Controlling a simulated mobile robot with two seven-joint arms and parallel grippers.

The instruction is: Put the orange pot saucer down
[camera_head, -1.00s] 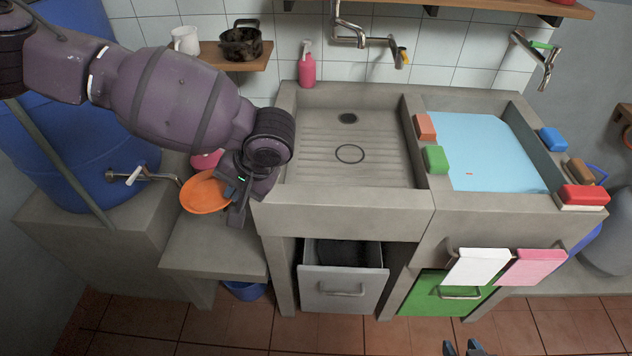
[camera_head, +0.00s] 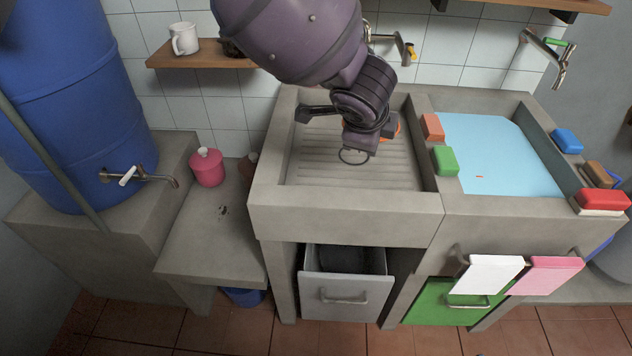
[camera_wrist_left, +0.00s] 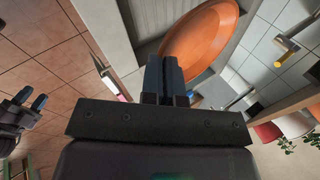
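The orange pot saucer (camera_wrist_left: 212,38) shows in the left wrist view as a shallow round dish. My left gripper (camera_wrist_left: 167,72) is shut on its rim. In the head view my left gripper (camera_head: 383,132) is over the grey stone sink basin (camera_head: 300,170). I cannot tell whether the saucer touches the basin. My right gripper (camera_wrist_left: 30,98) appears at the left edge of the left wrist view, open and empty.
The sink's floor is bare at the front left. Red (camera_head: 432,127) and green (camera_head: 445,160) blocks line the divider beside the water-filled basin (camera_head: 500,155). A pink pot (camera_head: 207,167) stands on the low ledge (camera_head: 215,245), clear in front. A tap (camera_head: 390,42) is behind my arm.

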